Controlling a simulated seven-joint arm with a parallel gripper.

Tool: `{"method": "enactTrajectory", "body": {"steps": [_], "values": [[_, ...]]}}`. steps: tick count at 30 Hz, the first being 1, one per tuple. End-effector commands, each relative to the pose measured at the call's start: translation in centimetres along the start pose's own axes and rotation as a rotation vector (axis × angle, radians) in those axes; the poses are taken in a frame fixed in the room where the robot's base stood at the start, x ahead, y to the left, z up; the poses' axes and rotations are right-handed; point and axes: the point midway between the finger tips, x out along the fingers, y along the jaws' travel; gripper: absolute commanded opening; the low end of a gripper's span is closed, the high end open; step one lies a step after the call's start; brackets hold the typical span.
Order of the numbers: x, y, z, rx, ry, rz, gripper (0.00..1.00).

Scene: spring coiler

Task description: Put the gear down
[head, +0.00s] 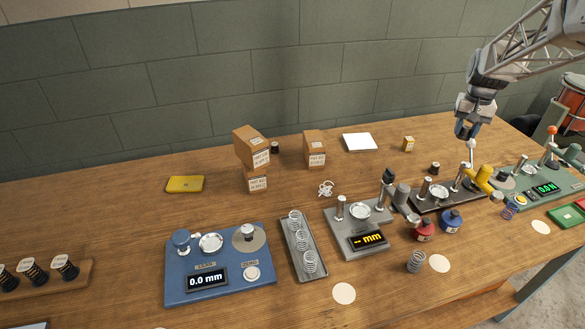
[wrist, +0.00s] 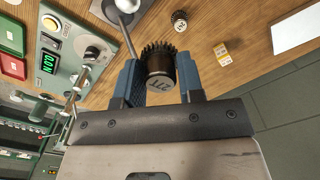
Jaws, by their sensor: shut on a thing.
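My gripper (wrist: 160,85) is shut on a dark toothed gear (wrist: 160,72) with a metal hub marked "1/2", seen large in the wrist view. In the head view my gripper (head: 467,129) hangs at the upper right, above the back part of the bench. The gear is too small there to make out clearly. Another small dark toothed piece (wrist: 179,20) stands on the wood in the wrist view; a dark piece also stands behind the dark device in the head view (head: 435,168).
A green device (head: 535,182) with a lit display stands at the right, with a yellow-handled dark device (head: 440,195) to its left. A small yellow box (head: 408,144) and white pad (head: 360,142) lie behind. Bare wood (head: 380,170) shows between them and the devices.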

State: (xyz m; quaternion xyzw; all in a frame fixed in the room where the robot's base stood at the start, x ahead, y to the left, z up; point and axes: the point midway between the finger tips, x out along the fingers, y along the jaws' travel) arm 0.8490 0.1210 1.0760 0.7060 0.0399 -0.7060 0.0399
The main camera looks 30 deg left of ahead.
Motion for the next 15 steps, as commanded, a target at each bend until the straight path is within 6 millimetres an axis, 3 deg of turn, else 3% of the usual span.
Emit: {"method": "enactTrajectory", "body": {"steps": [3,15], "values": [[0.2,-3.5,0.7,-0.034,-0.001,0.0,0.06],[1.0,-14.1,3.6,-0.137,0.0,0.0,0.06]]}}
